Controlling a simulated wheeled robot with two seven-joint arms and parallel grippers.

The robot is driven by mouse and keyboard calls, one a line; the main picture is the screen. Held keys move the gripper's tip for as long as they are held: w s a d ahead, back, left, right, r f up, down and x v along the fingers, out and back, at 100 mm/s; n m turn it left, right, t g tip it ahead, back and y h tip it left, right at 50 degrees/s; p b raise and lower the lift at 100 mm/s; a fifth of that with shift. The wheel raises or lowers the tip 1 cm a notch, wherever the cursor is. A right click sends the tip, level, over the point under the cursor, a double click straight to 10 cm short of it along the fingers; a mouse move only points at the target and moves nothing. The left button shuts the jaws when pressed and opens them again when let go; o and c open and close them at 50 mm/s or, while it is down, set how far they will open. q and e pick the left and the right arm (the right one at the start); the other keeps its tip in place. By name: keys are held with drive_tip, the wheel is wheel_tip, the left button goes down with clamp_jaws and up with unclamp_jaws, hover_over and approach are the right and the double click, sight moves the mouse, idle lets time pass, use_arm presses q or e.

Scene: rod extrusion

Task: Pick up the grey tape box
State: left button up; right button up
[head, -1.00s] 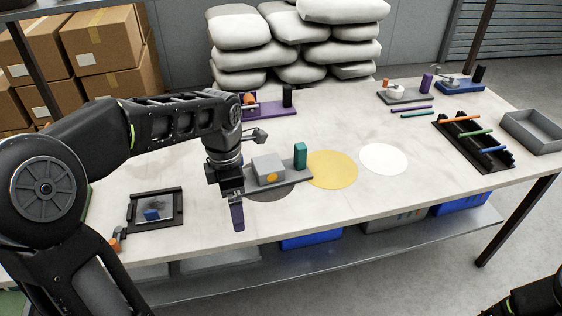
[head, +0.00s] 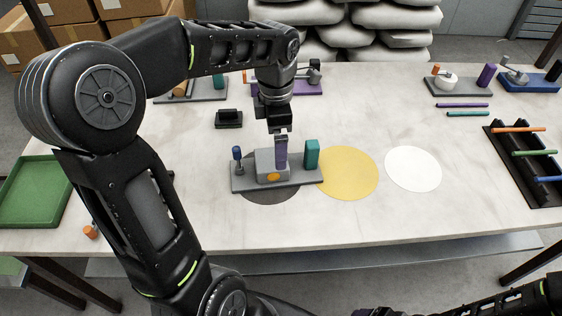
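A grey box (head: 267,170) with an orange disc on its front sits on a grey base plate (head: 306,179). A teal block (head: 311,154) stands at the plate's right end and a blue-topped peg (head: 238,158) at its left end. The plate lies partly over a dark round mark on the table. I cannot tell contact or finger gap. My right gripper (head: 376,311) is at the bottom edge, mostly cut off.
A yellow disc (head: 348,174) and a white disc (head: 413,169) lie flat to the right. A black rack (head: 533,173) holds coloured rods. A green tray (head: 44,191) is at left. A small black holder (head: 229,119) stands behind the plate. The front right table is clear.

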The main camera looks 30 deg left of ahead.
use_arm(q)
drive_tip(key=shift+w+f, duration=0.1)
drive_tip(key=shift+f, duration=1.25)
drive_tip(key=shift+w+f+p, duration=0.1)
drive_tip(key=shift+f+p, duration=0.3)
drive_tip(key=shift+f, duration=2.2)
drive_tip(key=c, duration=2)
